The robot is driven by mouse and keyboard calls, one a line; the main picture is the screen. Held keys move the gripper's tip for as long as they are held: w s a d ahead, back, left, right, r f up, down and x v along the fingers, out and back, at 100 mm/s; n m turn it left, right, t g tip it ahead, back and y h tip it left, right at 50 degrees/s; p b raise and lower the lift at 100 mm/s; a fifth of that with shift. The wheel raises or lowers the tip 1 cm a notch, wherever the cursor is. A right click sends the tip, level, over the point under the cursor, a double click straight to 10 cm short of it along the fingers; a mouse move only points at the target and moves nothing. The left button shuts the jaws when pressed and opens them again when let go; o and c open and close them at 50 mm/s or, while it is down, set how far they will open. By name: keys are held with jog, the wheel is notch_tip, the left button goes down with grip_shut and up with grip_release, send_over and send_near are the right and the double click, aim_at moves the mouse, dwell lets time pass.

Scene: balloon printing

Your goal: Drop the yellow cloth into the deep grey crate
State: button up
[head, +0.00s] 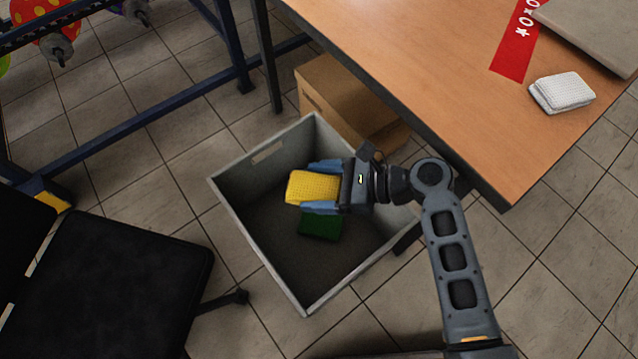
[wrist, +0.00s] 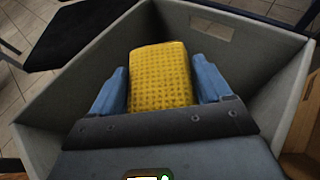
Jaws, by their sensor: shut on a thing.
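The yellow cloth (head: 312,187) is a folded, textured pad between the blue fingers of my gripper (head: 322,187). My gripper is shut on it, over the opening of the deep grey crate (head: 262,263). In the wrist view the yellow cloth (wrist: 160,78) sits between the two blue fingers of my gripper (wrist: 160,85), with the walls of the grey crate (wrist: 75,85) around it. The crate stands on the floor. The height of the cloth above the crate's bottom is hard to tell.
A green cloth or pad (head: 321,224) lies in the crate. A cardboard box (head: 350,95) stands behind it under the wooden table (head: 440,80), which holds a white folded cloth (head: 562,91). A black chair (head: 125,280) stands at the left.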

jog(key=o, duration=1)
jog(key=shift+c, duration=0.2)
